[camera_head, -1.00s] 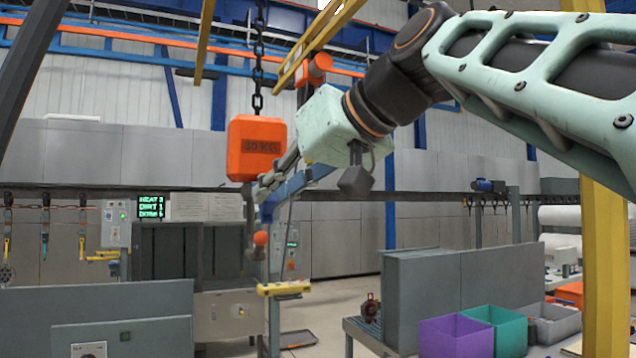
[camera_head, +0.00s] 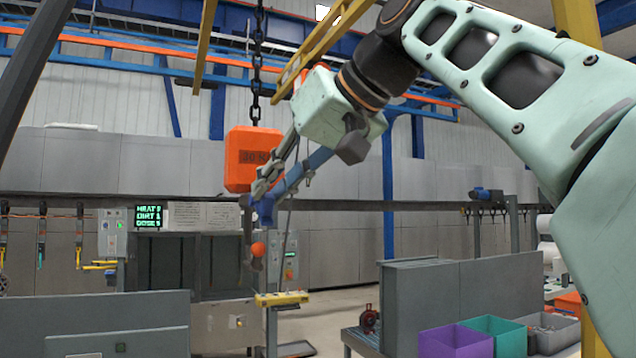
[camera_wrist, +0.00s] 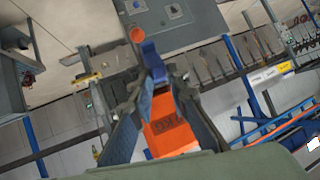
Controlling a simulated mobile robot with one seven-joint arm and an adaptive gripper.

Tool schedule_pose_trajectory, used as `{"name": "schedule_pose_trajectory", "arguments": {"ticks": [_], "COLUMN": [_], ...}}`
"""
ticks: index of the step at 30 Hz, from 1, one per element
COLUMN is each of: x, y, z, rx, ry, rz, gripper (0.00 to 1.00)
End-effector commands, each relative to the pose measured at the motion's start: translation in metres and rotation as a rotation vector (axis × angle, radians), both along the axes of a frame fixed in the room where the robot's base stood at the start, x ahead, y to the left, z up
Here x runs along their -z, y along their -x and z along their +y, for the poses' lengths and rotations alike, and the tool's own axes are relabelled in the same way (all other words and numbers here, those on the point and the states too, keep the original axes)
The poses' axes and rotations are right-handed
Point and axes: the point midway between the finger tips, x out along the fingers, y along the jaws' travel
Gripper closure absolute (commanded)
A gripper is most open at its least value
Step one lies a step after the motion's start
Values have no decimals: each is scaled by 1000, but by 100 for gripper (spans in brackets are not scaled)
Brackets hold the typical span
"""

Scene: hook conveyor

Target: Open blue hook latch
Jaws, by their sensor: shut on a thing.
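The orange weight (camera_head: 250,159) hangs from a dark chain in the head view. The blue hook latch (camera_head: 264,211) is just below it, above a hook with an orange ball (camera_head: 258,249). My gripper (camera_head: 266,193) reaches in from the upper right, its fingers slanting down beside the weight to the latch. In the wrist view, my gripper (camera_wrist: 150,82) has its fingertips close together around the blue latch (camera_wrist: 152,58), and the weight (camera_wrist: 168,128) shows between the fingers. The exact contact is partly hidden by the fingers.
A yellow pendant (camera_head: 282,298) hangs below the latch. Grey cabinets (camera_head: 95,320) stand at lower left. A grey partition (camera_head: 450,290) and a purple bin (camera_head: 455,341) beside a teal bin (camera_head: 495,333) are at lower right. A yellow post (camera_head: 575,25) rises at right.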

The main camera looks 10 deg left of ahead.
Motion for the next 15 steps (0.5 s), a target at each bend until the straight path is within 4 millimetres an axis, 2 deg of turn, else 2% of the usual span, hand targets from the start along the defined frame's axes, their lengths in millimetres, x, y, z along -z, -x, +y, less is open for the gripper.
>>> {"name": "schedule_pose_trajectory", "arguments": {"ticks": [6,15], "x": [-15,-26], "y": [0,-3], "z": [5,6], "rx": [-11,-9], "ry": [-4,-6], "rz": [-8,-7], "gripper": [100,100]}}
